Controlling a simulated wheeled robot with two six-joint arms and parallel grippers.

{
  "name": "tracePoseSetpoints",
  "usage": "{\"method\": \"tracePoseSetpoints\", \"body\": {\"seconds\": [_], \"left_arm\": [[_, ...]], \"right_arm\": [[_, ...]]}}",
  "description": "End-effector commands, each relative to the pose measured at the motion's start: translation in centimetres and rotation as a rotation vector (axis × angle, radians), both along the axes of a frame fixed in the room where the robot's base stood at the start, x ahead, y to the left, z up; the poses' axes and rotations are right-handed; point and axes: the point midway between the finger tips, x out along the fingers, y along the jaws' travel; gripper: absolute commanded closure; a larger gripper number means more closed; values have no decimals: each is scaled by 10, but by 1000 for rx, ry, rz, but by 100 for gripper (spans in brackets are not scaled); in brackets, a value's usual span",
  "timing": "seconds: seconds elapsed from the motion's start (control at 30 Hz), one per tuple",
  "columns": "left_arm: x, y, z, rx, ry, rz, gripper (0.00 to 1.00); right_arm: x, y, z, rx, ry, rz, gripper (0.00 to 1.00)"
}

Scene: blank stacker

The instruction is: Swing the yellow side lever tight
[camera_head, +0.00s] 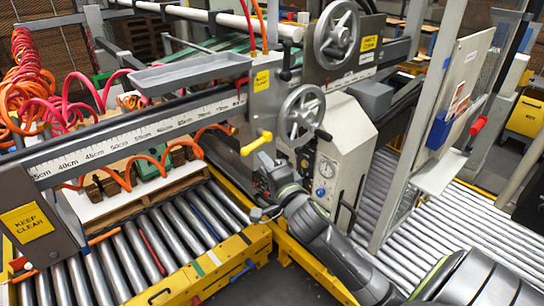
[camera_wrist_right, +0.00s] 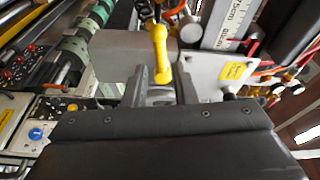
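The yellow side lever (camera_head: 256,143) sticks out from the grey bracket beside the measuring rail in the head view. It angles down and left to a rounded yellow end. In the right wrist view the yellow lever (camera_wrist_right: 159,52) stands nearly upright, with its rounded end just ahead of my fingers. My right gripper (camera_head: 264,163) is just below and right of the lever in the head view. In the right wrist view its two fingers (camera_wrist_right: 160,90) look spread apart, with no lever clearly clamped between them. My left gripper is not in view.
Two grey handwheels (camera_head: 301,114) and a white gauge panel (camera_head: 338,163) stand close to the right of my gripper. Steel rollers (camera_head: 150,245) lie below left, edged by a yellow frame. Orange coiled hoses (camera_head: 125,180) hang along the rail.

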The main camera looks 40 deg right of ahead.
Motion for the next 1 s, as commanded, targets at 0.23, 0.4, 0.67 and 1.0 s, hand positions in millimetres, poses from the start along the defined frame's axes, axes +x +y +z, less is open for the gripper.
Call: {"method": "tracePoseSetpoints", "body": {"seconds": [0.23,0.4,0.67,1.0], "left_arm": [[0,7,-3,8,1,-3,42],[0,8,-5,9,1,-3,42],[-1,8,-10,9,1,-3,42],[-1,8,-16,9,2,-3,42]], "right_arm": [[18,-3,0,-1,0,0,75],[30,-5,1,-1,0,0,75],[48,-8,1,-3,0,-1,75],[71,-12,2,-1,0,0,75]]}}
